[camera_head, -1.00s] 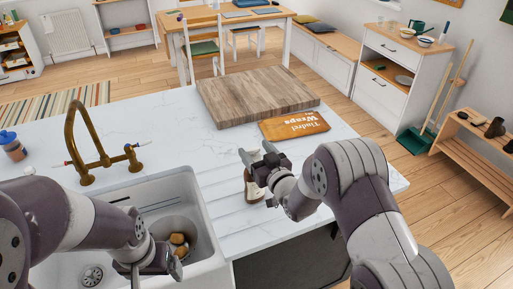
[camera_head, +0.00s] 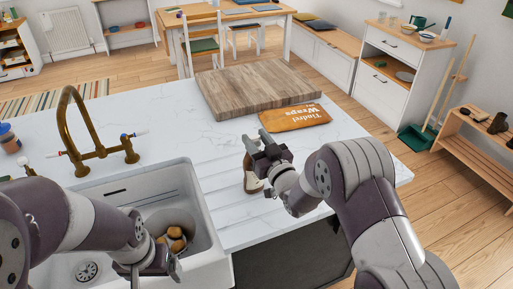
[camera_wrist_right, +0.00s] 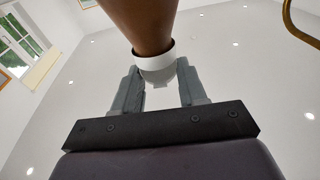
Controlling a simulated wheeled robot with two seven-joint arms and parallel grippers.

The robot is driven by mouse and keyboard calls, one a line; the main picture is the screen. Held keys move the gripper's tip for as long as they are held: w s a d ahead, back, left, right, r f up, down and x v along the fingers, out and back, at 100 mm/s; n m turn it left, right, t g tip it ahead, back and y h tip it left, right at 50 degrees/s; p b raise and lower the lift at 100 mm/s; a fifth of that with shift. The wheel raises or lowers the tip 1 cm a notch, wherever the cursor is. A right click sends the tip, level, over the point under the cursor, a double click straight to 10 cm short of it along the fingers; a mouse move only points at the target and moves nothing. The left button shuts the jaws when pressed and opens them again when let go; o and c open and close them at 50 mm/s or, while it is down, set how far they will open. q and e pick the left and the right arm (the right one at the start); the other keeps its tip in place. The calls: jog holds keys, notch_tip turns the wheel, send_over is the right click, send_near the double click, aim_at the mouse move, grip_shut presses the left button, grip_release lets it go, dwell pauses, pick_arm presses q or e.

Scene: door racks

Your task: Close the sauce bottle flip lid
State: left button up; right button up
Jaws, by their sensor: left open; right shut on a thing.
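The sauce bottle (camera_head: 252,183) is at the white countertop in the head view, with brown and white parts showing. My right gripper (camera_head: 257,140) is at the bottle and partly covers it. In the right wrist view the bottle's brown body (camera_wrist_right: 148,22) comes down from the top edge. Its white end (camera_wrist_right: 155,66) is between the fingertips of my right gripper (camera_wrist_right: 159,74), which is shut on it. I cannot make out the flip lid or its angle. My left gripper (camera_head: 158,266) is open and empty over the front of the sink, away from the bottle.
A sink (camera_head: 190,187) with a pot of brown items (camera_head: 172,238) is left of the bottle. A brass tap (camera_head: 75,125) stands behind it. A blue-capped bottle (camera_head: 9,140) is far left.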

jog(key=o, duration=1.1)
jog(key=b+v, duration=0.3)
jog(key=v, duration=0.9)
jog(key=shift+s+d, duration=0.2)
jog(key=shift+s, duration=0.15)
